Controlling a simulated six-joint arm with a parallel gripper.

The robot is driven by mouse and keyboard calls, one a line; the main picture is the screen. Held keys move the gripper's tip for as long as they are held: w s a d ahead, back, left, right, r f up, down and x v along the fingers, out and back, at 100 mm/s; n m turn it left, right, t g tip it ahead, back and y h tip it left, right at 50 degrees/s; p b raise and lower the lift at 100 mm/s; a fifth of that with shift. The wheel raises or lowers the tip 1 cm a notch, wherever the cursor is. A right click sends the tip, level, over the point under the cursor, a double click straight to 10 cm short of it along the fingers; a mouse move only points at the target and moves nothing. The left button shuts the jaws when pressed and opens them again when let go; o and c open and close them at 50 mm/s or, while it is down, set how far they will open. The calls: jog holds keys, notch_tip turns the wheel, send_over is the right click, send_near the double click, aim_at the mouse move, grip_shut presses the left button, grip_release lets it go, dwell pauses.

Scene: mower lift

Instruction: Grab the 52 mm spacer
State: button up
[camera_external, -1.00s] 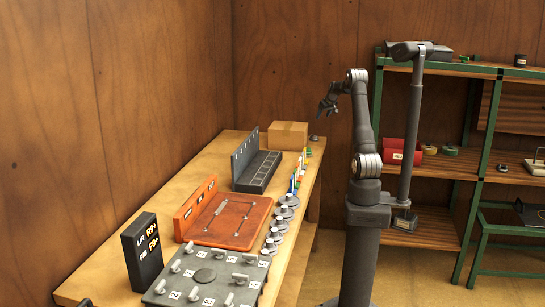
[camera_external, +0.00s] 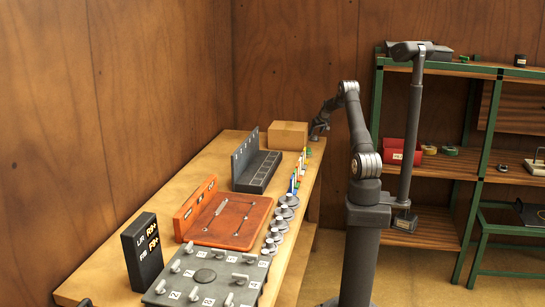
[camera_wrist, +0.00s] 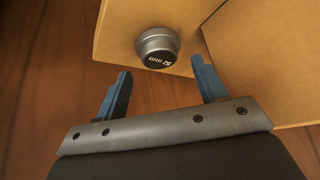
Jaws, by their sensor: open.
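The 52 mm spacer (camera_wrist: 157,48) is a grey round piece with a dark top that reads "52 mm". In the wrist view it stands on the wooden bench top, close to the bench's edge. My gripper (camera_wrist: 160,82) is open, with its two blue fingers apart and nothing between them. The spacer lies just beyond the fingertips, roughly centred between them. In the external view my gripper (camera_external: 318,130) is low at the far right corner of the bench, beside the cardboard box. The spacer cannot be made out there behind my gripper.
A cardboard box (camera_external: 288,134) stands left of my gripper and also shows in the wrist view (camera_wrist: 262,55). A dark slotted rack (camera_external: 257,172), an orange tray (camera_external: 228,222) and several grey discs line the bench (camera_external: 215,150). Shelves (camera_external: 445,165) stand at the right.

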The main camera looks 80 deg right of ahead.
aim_at(315, 136)
jog(key=x, duration=0.4)
jog(key=shift+s, duration=0.1)
jog(key=shift+a, duration=0.1)
jog(key=shift+c, duration=0.5)
jog(key=c, duration=0.8)
jog(key=shift+o, duration=0.2)
